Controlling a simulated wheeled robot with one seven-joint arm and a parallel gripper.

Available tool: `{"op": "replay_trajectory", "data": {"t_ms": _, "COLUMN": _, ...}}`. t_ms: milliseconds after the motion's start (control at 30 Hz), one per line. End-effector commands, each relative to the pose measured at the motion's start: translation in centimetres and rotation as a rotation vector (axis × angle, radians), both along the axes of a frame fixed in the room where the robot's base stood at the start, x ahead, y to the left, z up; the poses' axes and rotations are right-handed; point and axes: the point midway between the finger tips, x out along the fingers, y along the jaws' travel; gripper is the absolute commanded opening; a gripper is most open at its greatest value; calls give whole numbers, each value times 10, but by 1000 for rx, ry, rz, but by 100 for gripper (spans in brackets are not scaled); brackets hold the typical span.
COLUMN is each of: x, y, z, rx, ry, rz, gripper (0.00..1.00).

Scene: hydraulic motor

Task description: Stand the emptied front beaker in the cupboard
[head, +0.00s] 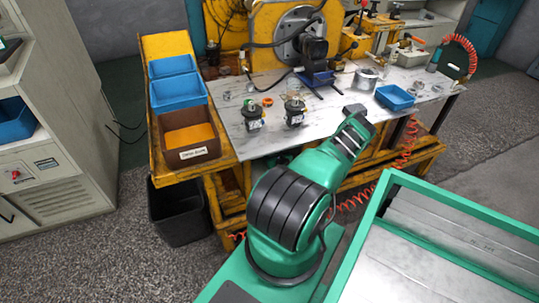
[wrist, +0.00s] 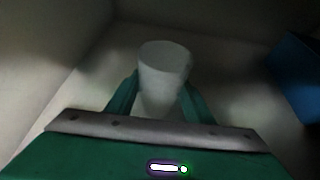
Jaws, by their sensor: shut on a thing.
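In the wrist view a pale, whitish beaker (wrist: 163,62) stands between the two green fingers of my gripper (wrist: 160,96), which is shut on it. The beaker looks roughly upright; its contents cannot be made out. Around it are the pale walls and floor of a dim, box-like space (wrist: 228,70), which looks like the inside of a cupboard. Whether the beaker's base touches the floor is hidden.
A blue bin (wrist: 298,75) stands close on the right in the wrist view, and a wall (wrist: 50,60) rises on the left. The head view shows a pale cabinet (head: 50,95) at left and a workbench (head: 225,125) with several small parts and blue trays.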

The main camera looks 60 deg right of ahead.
Motion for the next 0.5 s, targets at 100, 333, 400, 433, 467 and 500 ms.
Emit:
{"op": "replay_trajectory", "data": {"t_ms": 100, "x": 0, "y": 0, "z": -3, "rx": 0, "ry": 0, "rz": 0, "gripper": 23}}
{"op": "replay_trajectory", "data": {"t_ms": 333, "x": 1, "y": 1, "z": -3, "rx": 0, "ry": 0, "rz": 1, "gripper": 66}}
{"op": "replay_trajectory", "data": {"t_ms": 400, "x": 1, "y": 1, "z": -3, "rx": 0, "ry": 0, "rz": 1, "gripper": 66}}
{"op": "replay_trajectory", "data": {"t_ms": 433, "x": 1, "y": 1, "z": -3, "rx": 0, "ry": 0, "rz": 1, "gripper": 66}}
{"op": "replay_trajectory", "data": {"t_ms": 467, "x": 1, "y": 1, "z": -3, "rx": 0, "ry": 0, "rz": 1, "gripper": 66}}
{"op": "replay_trajectory", "data": {"t_ms": 500, "x": 1, "y": 1, "z": -2, "rx": 0, "ry": 0, "rz": 1, "gripper": 66}}
